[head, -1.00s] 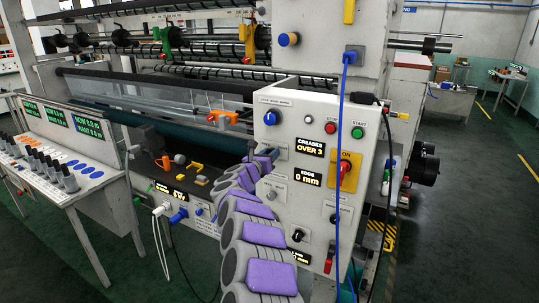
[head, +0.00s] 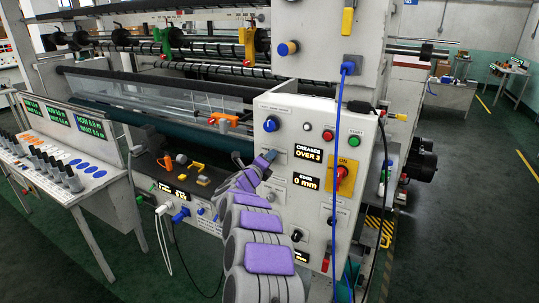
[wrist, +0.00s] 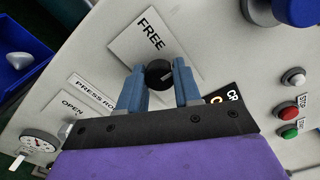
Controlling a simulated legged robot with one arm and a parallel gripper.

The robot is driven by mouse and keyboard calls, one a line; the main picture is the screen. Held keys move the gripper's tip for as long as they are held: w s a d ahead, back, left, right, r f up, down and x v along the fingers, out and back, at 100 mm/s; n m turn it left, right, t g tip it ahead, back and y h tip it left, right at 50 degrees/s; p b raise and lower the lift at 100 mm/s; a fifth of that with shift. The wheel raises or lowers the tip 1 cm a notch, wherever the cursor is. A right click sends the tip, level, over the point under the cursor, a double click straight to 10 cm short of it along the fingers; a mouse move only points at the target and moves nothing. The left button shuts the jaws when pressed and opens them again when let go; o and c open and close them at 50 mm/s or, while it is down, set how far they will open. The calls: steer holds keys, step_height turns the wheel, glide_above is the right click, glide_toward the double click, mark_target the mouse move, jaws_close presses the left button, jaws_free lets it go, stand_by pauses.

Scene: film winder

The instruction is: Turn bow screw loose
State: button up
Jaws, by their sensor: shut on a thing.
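The black round knob (wrist: 158,73), which I take to be the bow screw, sits on a pale plate (wrist: 139,44) marked FREE in the wrist view. A pale mark shows on its face. The blue fingers of my gripper (wrist: 159,68) stand one on each side of it, shut on it. In the head view my gripper (head: 268,157) reaches the left side of the grey control panel (head: 290,113). The knob is hidden there behind my gripper and arm.
A large blue knob (head: 271,124) is above my gripper. Stop (head: 328,135) and start (head: 354,141) buttons and a red-and-yellow switch (head: 345,173) are to the right. A blue cable (head: 338,200) hangs down the panel. A console with several levers (head: 62,170) stands left.

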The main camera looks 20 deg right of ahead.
steer(key=n+p, duration=1)
steer(key=n, duration=0.2)
steer(key=shift+a+f+p, duration=0.1)
steer(key=shift+p, duration=0.3)
steer(key=shift+f, duration=0.1)
